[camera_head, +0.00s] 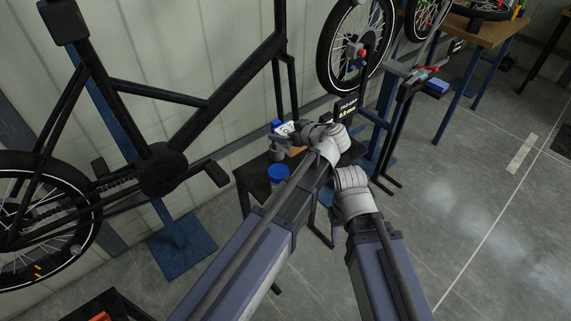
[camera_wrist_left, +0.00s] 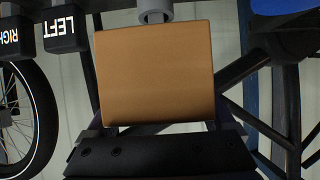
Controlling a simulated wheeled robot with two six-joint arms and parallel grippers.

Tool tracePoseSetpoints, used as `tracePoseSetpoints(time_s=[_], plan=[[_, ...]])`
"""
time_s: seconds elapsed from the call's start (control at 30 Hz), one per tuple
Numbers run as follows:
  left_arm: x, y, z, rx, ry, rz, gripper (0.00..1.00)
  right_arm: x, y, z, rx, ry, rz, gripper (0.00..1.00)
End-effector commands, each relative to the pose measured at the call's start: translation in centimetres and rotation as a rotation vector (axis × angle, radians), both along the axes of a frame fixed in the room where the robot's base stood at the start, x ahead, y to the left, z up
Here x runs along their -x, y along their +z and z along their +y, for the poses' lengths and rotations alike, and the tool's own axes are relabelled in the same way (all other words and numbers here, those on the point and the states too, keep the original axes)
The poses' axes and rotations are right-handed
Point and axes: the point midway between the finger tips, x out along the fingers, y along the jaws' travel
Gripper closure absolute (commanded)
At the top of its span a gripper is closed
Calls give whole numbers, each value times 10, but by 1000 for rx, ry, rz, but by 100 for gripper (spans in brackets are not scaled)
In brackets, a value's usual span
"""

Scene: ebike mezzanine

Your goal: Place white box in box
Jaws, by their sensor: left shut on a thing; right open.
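A small white box with blue on it (camera_head: 286,127) is at my left gripper (camera_head: 279,137), above a dark table in the head view. My left gripper is shut on it. In the left wrist view, a plain tan block-like face (camera_wrist_left: 155,75) fills the middle, right in front of the dark gripper body (camera_wrist_left: 160,152). I cannot tell for sure that this is another side of the held box. My right arm (camera_head: 354,193) shows in the head view, but I cannot make out its gripper. I cannot clearly identify the box it goes in.
The dark table (camera_head: 252,178) carries a round blue-topped container (camera_head: 278,173). A black bike frame (camera_head: 160,168) on a stand fills the left. Another wheel (camera_head: 324,60) hangs behind. The floor (camera_head: 470,230) at right is open.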

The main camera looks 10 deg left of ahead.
Motion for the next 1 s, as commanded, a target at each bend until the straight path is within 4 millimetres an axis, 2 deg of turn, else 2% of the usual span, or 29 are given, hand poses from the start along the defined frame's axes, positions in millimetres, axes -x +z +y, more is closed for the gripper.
tracePoseSetpoints(time_s=[0.03,0.2,0.3,0.57,0.9,1.0], plan=[[0,-19,0,-1,0,-1,90,0,-19,0,0,0,0,50],[0,-46,0,-1,0,-1,90,0,-47,0,0,1,0,50],[0,-55,0,-1,0,-1,90,0,-55,0,0,1,0,50],[0,-57,0,-1,0,-1,90,0,-57,0,0,1,0,50],[0,-97,0,-1,0,-1,90,0,-97,0,0,1,0,50],[0,-101,0,-1,0,-1,90,0,-101,0,0,1,0,50]])
